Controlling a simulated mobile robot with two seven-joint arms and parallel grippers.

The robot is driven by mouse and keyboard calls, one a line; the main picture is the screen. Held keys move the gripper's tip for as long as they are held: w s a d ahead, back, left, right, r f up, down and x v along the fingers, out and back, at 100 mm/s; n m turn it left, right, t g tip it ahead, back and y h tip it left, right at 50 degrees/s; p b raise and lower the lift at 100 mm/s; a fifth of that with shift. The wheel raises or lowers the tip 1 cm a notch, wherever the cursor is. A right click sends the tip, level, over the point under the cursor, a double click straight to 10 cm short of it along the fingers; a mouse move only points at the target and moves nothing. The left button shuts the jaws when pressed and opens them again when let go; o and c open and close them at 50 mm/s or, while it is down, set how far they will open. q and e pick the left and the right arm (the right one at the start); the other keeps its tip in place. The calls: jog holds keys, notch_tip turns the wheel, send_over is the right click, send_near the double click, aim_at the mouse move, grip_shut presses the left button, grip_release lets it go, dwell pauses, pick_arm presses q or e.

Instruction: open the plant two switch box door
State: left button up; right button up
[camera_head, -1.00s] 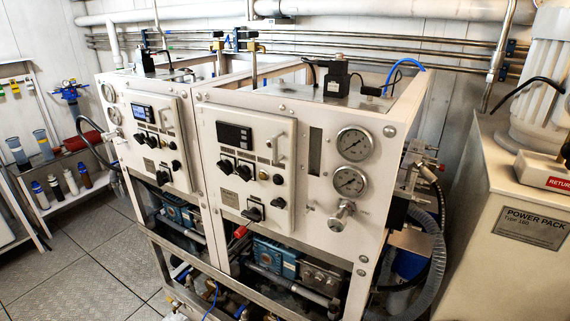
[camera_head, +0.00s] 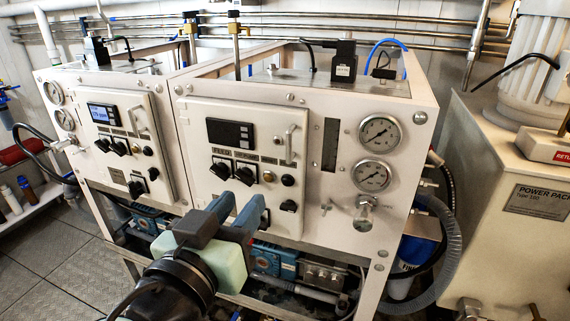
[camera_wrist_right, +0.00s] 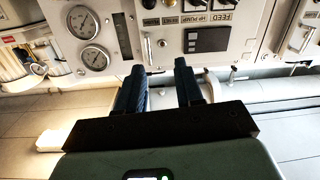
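Two white switch box doors stand side by side on the machine front. The right door (camera_head: 208,172) has a dark display (camera_head: 230,133), black switches and a vertical silver handle (camera_head: 290,145) at its upper right. The left door (camera_head: 107,158) has a lit display and its own handle (camera_head: 137,122). Both look shut; I read no plant number on either. My right gripper (camera_head: 237,206) is in front of and below the right door, its two blue fingers apart and empty. The right wrist view shows the open fingers (camera_wrist_right: 160,85) and the right door's handle (camera_wrist_right: 148,48). My left gripper is out of view.
Two pressure gauges (camera_head: 376,153) and a valve knob (camera_head: 365,213) sit right of the right door. The open frame below holds blue pumps (camera_head: 273,260). A power pack (camera_head: 530,200) stands at right, with a grey hose between.

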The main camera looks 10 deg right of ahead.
aim_at(288, 145)
jog(key=shift+m+h, duration=0.4)
jog(key=shift+m, duration=0.4)
jog(key=w+d+r+p, duration=0.1)
jog(key=w+d, duration=0.4)
jog(key=w, duration=0.1)
jog(key=w+d+r+p, duration=0.1)
jog(key=w+d, duration=0.2)
jog(key=shift+w+d+r+p, duration=0.15)
jog(key=shift+d+r+p, duration=0.15)
jog(key=shift+r, duration=0.05)
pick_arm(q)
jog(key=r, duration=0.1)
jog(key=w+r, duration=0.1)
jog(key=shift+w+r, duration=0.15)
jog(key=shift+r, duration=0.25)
pick_arm(e)
grip_shut()
